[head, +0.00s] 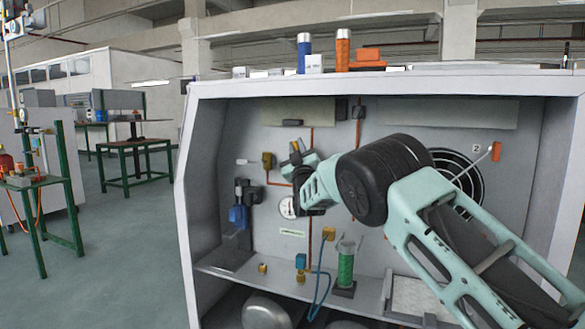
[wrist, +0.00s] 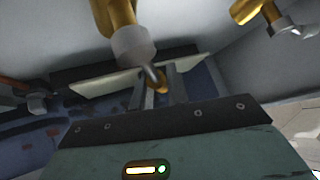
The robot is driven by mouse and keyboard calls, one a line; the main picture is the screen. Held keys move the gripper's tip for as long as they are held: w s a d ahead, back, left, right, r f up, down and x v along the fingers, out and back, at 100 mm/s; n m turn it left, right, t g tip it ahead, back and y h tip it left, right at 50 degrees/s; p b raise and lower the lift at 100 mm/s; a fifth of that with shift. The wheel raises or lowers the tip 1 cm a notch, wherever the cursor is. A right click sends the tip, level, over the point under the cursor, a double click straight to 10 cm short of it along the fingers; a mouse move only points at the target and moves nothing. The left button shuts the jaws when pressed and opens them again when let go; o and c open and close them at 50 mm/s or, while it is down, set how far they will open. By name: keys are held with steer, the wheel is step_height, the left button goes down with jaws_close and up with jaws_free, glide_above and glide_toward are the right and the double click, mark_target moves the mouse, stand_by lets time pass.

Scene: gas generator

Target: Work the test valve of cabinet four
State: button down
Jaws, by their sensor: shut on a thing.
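The white open-front cabinet (head: 187,200) fills the right of the head view. My gripper (head: 298,152) reaches inside it near the back wall, and my arm hides part of the panel. In the wrist view a brass fitting (wrist: 115,15) with a grey collar (wrist: 133,44) comes down from the top, with a short metal stem (wrist: 153,76) at its end. My gripper (wrist: 160,88) is shut on this stem, between its two fingers. I cannot tell for sure that this fitting is the test valve. In the head view the held part is hidden behind my gripper.
A second brass fitting (wrist: 250,10) is at the upper right of the wrist view. Blue and orange bottles (head: 304,52) stand on top. Open floor lies left (head: 130,230).

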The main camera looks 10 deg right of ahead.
steer(key=m+h+b, duration=0.1)
steer(key=m+h, duration=0.2)
steer(key=s+d+m+h+b, duration=0.1)
steer(key=m+h+b, duration=0.1)
steer(key=m+h, duration=0.1)
steer(key=d+m+h+b, duration=0.1)
steer(key=m+h, duration=0.2)
steer(key=m, duration=0.1)
steer(key=shift+s+d+r+g+h+b, duration=0.15)
steer(key=shift+s+r+g+h+b, duration=0.1)
steer(key=shift+s+g+h+b, duration=0.1)
steer(key=shift+m, duration=0.5)
steer(key=c, duration=1.4)
jaws_free()
steer(key=shift+r, duration=0.1)
steer(key=shift+o, duration=0.2)
steer(key=shift+s, duration=0.1)
steer(key=p+v, duration=0.2)
steer(key=v, duration=1.5)
steer(key=shift+f, duration=0.3)
